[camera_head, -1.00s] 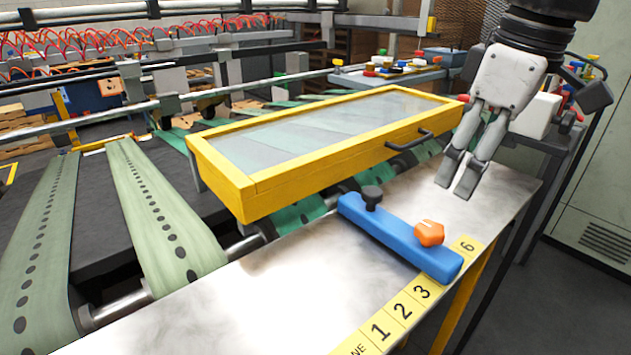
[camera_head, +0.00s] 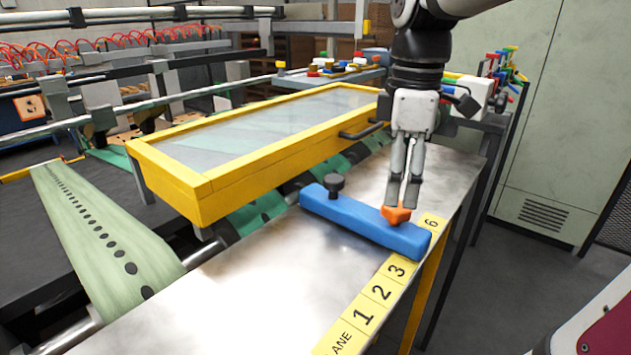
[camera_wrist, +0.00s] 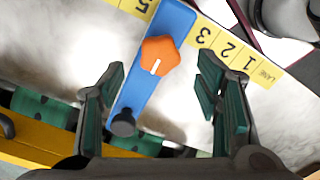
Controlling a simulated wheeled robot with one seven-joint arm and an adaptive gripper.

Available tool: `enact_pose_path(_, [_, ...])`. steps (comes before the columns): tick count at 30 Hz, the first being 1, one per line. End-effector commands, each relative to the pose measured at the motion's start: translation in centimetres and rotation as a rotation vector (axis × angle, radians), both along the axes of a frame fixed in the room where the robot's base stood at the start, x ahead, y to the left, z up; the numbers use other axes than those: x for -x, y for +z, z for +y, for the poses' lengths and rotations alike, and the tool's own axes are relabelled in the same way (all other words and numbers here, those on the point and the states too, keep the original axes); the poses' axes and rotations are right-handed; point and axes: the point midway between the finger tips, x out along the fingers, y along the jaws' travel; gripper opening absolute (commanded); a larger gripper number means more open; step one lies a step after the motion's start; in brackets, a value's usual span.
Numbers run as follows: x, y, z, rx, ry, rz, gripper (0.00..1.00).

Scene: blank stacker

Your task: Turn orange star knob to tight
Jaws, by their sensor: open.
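The orange star knob (camera_head: 396,214) sits near the right end of a blue bar (camera_head: 350,216) that lies on the metal table. My gripper (camera_head: 404,203) points down at the knob in the head view, its fingertips overlapping the knob's top; I cannot tell whether they touch it. In the wrist view the orange knob (camera_wrist: 160,55), with a white line on its top, shows beyond my open gripper (camera_wrist: 160,75), roughly between the two fingers. A black knob (camera_head: 334,184) stands at the bar's other end and also shows in the wrist view (camera_wrist: 123,122).
A yellow strip with lane numbers (camera_head: 372,300) runs along the table's front edge. A yellow-framed clear cover with a black handle (camera_head: 362,130) stands behind the bar. Bare metal table (camera_head: 270,285) lies to the left. Small coloured parts (camera_head: 330,68) sit on a back bench.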

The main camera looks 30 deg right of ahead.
Motion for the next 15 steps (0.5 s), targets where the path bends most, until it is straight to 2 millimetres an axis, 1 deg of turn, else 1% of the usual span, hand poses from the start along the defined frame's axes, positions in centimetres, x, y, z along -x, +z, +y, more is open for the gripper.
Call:
enact_pose_path(1, [0.0, -1.0, 0.1, -0.001, 0.001, 0.002, 0.58])
enact_pose_path(6, [0.0, -3.0, 0.0, -0.001, 0.0, 0.001, 0.58])
enact_pose_path(10, [0.0, -3.7, 0.0, 0.0, 0.0, 0.001, 0.58])
enact_pose_path(15, [0.0, -3.9, 0.0, 0.001, 0.0, -0.001, 0.58])
